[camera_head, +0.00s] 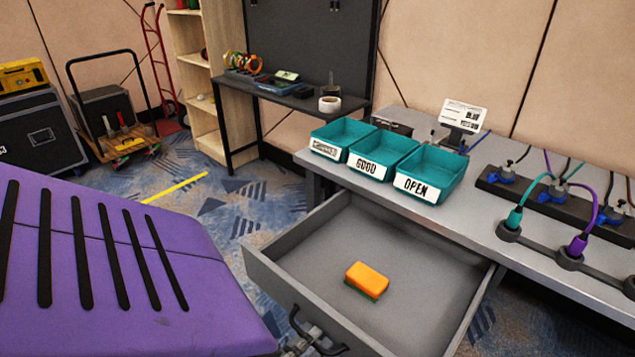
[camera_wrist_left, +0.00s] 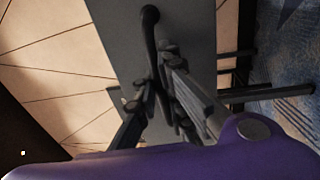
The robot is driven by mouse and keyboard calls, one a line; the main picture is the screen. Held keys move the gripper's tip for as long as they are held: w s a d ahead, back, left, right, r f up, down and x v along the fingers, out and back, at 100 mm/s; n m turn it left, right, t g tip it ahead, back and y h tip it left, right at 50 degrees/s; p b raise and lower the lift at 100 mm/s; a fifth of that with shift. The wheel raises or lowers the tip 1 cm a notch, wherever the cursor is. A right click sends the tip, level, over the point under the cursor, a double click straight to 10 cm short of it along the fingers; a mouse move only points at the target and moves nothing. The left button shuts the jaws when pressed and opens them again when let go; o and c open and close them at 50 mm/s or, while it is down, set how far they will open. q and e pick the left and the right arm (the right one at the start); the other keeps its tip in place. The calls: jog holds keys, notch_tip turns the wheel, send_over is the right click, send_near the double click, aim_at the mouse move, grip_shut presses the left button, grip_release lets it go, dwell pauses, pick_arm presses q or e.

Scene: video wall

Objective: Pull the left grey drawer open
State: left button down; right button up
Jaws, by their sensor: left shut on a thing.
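The left grey drawer (camera_head: 268,283) is pulled far out from under the grey workbench (camera_head: 438,215), and its inside shows. Its dark bar handle (camera_head: 296,318) is on the front panel, near the bottom of the head view. My left gripper (camera_head: 318,342) is at that handle, shut on it, partly cut off by the frame's lower edge. In the left wrist view the fingers (camera_wrist_left: 165,85) close around the handle (camera_wrist_left: 149,18) in front of the grey drawer front (camera_wrist_left: 198,38). My right gripper is not in view.
An orange and green sponge (camera_head: 367,279) lies in the drawer. Teal bins (camera_head: 430,168) labelled GOOD and OPEN, with a third one, stand on the bench. Cables and sockets (camera_head: 565,215) are at right. My purple arm covers the lower left.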

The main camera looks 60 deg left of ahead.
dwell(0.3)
pick_arm(q)
jog(key=c, duration=1.8)
grip_release()
jog(key=shift+c, duration=0.2)
jog(key=shift+s, duration=0.15)
jog(key=v, duration=1.2)
jog(key=shift+r, duration=0.1)
